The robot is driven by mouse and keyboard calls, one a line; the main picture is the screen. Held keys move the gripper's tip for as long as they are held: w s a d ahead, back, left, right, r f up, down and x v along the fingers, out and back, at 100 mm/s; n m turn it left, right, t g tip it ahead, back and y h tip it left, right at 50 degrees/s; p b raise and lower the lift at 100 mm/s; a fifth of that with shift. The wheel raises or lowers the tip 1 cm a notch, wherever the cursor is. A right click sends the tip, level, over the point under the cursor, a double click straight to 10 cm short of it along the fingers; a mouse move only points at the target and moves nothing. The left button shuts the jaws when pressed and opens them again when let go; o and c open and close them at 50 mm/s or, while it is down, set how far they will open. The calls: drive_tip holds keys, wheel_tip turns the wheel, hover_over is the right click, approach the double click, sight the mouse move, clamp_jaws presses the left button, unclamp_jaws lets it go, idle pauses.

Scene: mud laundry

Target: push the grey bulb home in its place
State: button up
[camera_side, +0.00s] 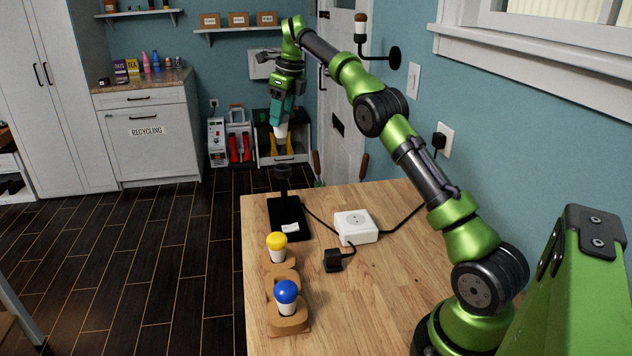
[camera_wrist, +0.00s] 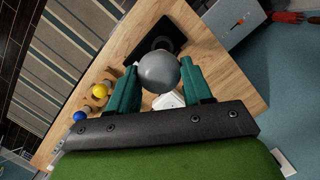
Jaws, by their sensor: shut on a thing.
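My gripper (camera_side: 282,112) is shut on the grey bulb (camera_wrist: 159,72), which sits between its two teal fingers in the wrist view. In the side view the fingers hide the grey globe, and only the bulb's white lower end (camera_side: 281,131) shows, pointing down. Below it stands a black lamp (camera_side: 283,171) with an upright stem, a round socket on top and a flat base. A clear gap shows between the bulb and the socket. In the wrist view the bulb hides the socket, and part of the dark base (camera_wrist: 157,37) shows behind it.
A yellow bulb (camera_side: 277,242) and a blue bulb (camera_side: 286,291) stand in a brown holder (camera_side: 288,324) at the table's left edge. A white socket box (camera_side: 356,226), a black plug (camera_side: 333,259) and cords lie right of the lamp.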

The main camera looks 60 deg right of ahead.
drive_tip(key=shift+r, duration=0.15)
drive_tip(key=shift+a+r, duration=0.2)
drive_tip(key=shift+r, duration=0.3)
drive_tip(key=shift+s+a+r, duration=0.1)
drive_tip(key=shift+a+r, duration=0.15)
drive_tip(key=shift+r, duration=0.1)
drive_tip(key=s+a+f+n+y, duration=0.1)
drive_tip(key=s+a+f+n, duration=0.2)
drive_tip(key=a, duration=0.5)
drive_tip(key=s+a+f+n, duration=0.1)
drive_tip(key=s+a+n, duration=0.2)
drive_tip(key=s+a, duration=0.4)
drive_tip(key=shift+s+a+f+n+g+y, duration=0.2)
drive_tip(key=shift+s+a+f+n, duration=0.95)
drive_tip(key=shift+f, duration=1.45)
drive_tip(key=shift+s+a+f+n+g+y, duration=0.15)
drive_tip(key=shift+s+a+f+n+g, duration=0.35)
drive_tip(key=shift+s+a+f, duration=1.6)
drive_tip(key=shift+s+a+f+n+g+y, duration=0.15)
drive_tip(key=shift+s+a+f+n, duration=0.7)
drive_tip(key=shift+f, duration=2.3)
